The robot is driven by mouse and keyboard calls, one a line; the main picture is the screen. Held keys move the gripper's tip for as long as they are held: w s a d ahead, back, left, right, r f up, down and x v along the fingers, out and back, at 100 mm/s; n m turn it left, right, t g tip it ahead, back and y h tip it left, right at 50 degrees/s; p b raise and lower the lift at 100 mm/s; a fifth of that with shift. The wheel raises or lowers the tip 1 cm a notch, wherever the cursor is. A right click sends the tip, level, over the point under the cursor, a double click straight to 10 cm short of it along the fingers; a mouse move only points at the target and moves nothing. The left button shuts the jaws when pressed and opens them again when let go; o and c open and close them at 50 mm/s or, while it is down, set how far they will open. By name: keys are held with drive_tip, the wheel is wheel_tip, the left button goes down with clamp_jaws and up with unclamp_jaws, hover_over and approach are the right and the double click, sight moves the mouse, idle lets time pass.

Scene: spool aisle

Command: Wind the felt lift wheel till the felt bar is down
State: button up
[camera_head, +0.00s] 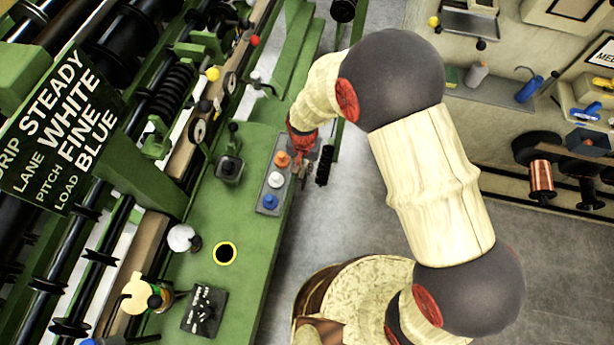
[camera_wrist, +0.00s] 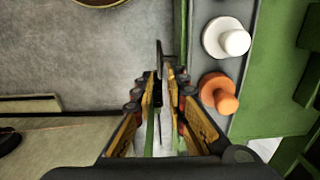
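My gripper (camera_head: 308,170) is low at the right edge of the green machine, beside the button panel. In the wrist view my gripper (camera_wrist: 161,84) has its two fingertips close together, with a narrow gap between them. A thin dark upright piece (camera_wrist: 159,58) shows at the tips; it may be the felt lift wheel seen edge-on, but I cannot tell, nor whether the fingers touch it. In the head view a dark ridged piece (camera_head: 325,165) is just right of my gripper at the machine's side. I cannot pick out the felt bar for certain.
The grey panel (camera_head: 268,204) beside my gripper carries an orange button (camera_head: 282,158), a white button (camera_head: 276,180) and a blue button (camera_head: 270,202). A lettered sign (camera_head: 62,130) hangs at left. Shelves and spools line the right wall. Grey floor lies between.

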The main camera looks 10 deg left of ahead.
sight(303, 185)
wheel_tip(303, 185, down, 8)
drive_tip(key=shift+r+b, duration=0.15)
drive_tip(key=shift+b, duration=0.65)
clamp_jaws()
drive_tip(key=shift+s+t+b, duration=0.1)
drive_tip(key=shift+t+b, duration=0.2)
drive_tip(key=shift+b, duration=0.6)
drive_tip(key=b, duration=0.2)
drive_tip(key=t+b, duration=0.1)
drive_tip(key=b, duration=0.2)
drive_tip(key=shift+s+f, duration=0.15)
drive_tip(key=shift+f, duration=0.2)
drive_tip(key=t+b, duration=0.1)
drive_tip(key=b, duration=0.3)
drive_tip(key=t+b, duration=0.2)
drive_tip(key=b, duration=0.2)
drive_tip(key=shift+s+a, duration=0.1)
drive_tip(key=shift+s, duration=0.25)
drive_tip(key=shift+s+r+t+b, duration=0.1)
drive_tip(key=shift+s+t+b, duration=0.15)
drive_tip(key=shift+t+b, duration=0.85)
drive_tip(key=shift+s+f+t+h, duration=0.2)
drive_tip(key=shift+t+h, duration=0.1)
drive_tip(key=shift+t, duration=0.9)
